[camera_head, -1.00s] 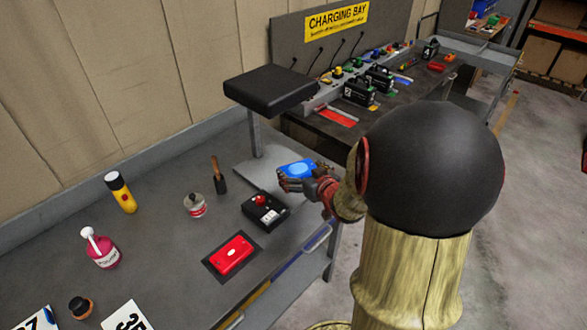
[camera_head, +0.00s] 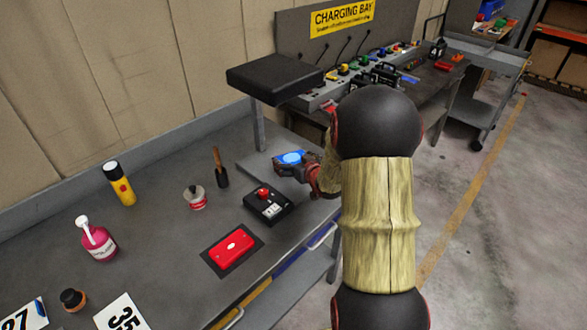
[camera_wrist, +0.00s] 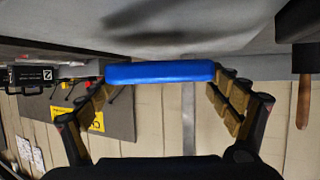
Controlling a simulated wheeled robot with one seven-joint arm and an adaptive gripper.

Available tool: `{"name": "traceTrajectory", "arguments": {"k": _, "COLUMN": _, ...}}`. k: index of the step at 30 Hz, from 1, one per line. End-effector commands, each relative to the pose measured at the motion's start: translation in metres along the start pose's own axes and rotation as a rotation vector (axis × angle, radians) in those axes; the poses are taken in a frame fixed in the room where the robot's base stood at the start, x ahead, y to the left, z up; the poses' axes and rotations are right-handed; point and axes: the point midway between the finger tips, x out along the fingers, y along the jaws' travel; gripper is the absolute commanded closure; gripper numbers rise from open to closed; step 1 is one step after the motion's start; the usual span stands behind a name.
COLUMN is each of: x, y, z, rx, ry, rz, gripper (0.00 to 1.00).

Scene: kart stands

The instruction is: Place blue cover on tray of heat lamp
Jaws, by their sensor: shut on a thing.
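The blue cover (camera_head: 291,158) is held in my gripper (camera_head: 292,168), low over the lamp's tray in the head view. In the wrist view the blue cover (camera_wrist: 160,72) spans between my two fingers. The heat lamp has a black hood (camera_head: 274,78) on a grey post (camera_head: 259,128), above a thin grey tray (camera_head: 258,172). My gripper reaches in from the right, below and to the right of the hood. I cannot tell whether the cover touches the tray. My arm and gripper hide part of the tray's right side.
A black box with a red button (camera_head: 267,204) sits just in front of the tray. The charging bay bench (camera_head: 430,85) lies beyond.

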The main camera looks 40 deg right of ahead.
Motion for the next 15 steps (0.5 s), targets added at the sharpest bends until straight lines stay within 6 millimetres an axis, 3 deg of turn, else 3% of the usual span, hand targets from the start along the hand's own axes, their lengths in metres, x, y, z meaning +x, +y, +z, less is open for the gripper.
{"name": "traceTrajectory", "arguments": {"k": 1, "x": 0.004, "y": 0.0, "z": 0.012, "rx": 0.001, "ry": -0.002, "rz": -0.001, "gripper": 0.39}}
{"name": "traceTrajectory", "arguments": {"k": 5, "x": 0.011, "y": 0.0, "z": 0.028, "rx": 0.0, "ry": -0.001, "rz": -0.001, "gripper": 0.39}}
{"name": "traceTrajectory", "arguments": {"k": 15, "x": 0.011, "y": 0.0, "z": 0.029, "rx": 0.0, "ry": 0.0, "rz": 0.0, "gripper": 0.39}}
